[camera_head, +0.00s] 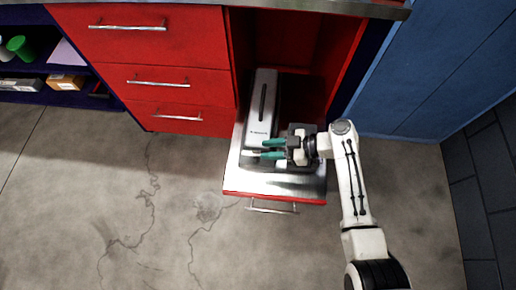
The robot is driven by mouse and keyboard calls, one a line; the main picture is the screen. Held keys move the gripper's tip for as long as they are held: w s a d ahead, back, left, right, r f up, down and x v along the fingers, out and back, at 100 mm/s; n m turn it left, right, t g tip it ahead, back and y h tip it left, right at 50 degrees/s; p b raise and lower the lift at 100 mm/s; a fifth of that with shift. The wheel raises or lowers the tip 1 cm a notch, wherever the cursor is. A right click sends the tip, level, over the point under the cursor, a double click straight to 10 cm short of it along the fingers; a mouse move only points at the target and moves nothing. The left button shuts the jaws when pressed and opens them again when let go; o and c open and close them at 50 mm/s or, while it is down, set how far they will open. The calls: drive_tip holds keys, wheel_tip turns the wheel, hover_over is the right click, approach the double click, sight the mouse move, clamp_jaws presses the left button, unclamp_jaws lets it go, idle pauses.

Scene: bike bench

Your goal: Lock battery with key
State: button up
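A tall silver-grey battery (263,105) with a dark slot and small lettering stands at the left side of the pulled-out metal drawer tray (290,182). My gripper (266,149) has green fingers and reaches in from the right, in front of the battery's lower end. Its two fingers look apart, with a gap between them. A small pale bit shows at the lower fingertip, too small to tell what it is. I cannot tell whether the fingers touch the battery. I cannot make out a key or keyhole.
The drawer tray has a red front edge and a silver handle (272,207). Red closed drawers (165,80) stand to the left, a blue panel (425,70) to the right. Shelves with small items (65,83) are at far left. The cracked floor in front is clear.

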sight(259, 151)
drive_tip(key=shift+x, duration=2.4)
clamp_jaws()
